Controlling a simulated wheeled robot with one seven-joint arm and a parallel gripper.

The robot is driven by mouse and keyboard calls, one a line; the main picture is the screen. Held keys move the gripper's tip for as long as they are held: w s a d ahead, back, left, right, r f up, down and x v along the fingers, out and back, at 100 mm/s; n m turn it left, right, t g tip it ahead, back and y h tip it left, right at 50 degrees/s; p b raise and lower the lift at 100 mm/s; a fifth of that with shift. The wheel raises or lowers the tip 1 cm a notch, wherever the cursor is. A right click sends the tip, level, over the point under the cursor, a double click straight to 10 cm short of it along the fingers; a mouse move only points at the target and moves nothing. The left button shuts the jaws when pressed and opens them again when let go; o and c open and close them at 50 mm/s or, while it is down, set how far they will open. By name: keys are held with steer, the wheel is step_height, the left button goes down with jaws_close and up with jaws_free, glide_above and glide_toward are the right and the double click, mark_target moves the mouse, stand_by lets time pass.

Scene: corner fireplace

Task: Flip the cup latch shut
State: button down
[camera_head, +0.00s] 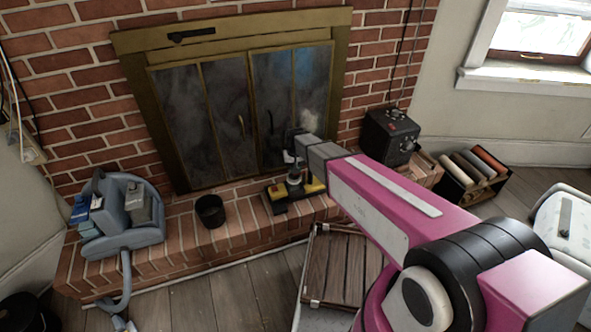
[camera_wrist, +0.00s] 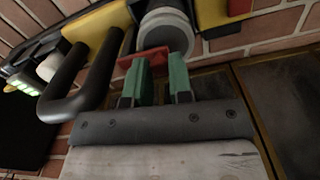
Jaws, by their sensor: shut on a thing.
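A yellow and black tool (camera_head: 313,187) lies on the brick hearth in front of the fireplace doors. In the wrist view its yellow body (camera_wrist: 100,22), a bent black handle (camera_wrist: 78,95) and a pale grey round cup (camera_wrist: 165,32) show close up. A red latch (camera_wrist: 143,57) sits beside the cup. My gripper (camera_head: 297,172) is over the tool. In the wrist view my gripper (camera_wrist: 157,72) has its green fingers at the red latch, shut on it with a narrow gap between them. The fingertips partly hide the latch and the cup's lower edge.
The fireplace doors (camera_head: 240,110) stand just behind the tool. A black cup-like pot (camera_head: 210,210) and a blue-grey caddy (camera_head: 120,215) are to the left on the hearth. A black box (camera_head: 391,136) is to the right. A wooden crate (camera_head: 340,265) stands in front.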

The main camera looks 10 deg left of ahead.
steer(key=c, duration=1)
jaws_free()
steer(key=shift+c, duration=0.2)
step_height(320, 180, up, 11)
steer(key=shift+f, duration=0.1)
steer(key=s+d+r+m, duration=0.1)
steer(key=s+d, duration=0.3)
steer(key=d, duration=0.8)
steer(key=s+d+r+m, duration=0.2)
steer(key=s+d, duration=0.3)
steer(key=d, duration=0.8)
steer(key=s+d+r+m, duration=0.1)
steer(key=s+d, duration=0.3)
steer(key=d, duration=0.8)
steer(key=shift+s+d+r+m, duration=0.15)
steer(key=shift+s+d+m, duration=0.05)
steer(key=shift+m, duration=0.1)
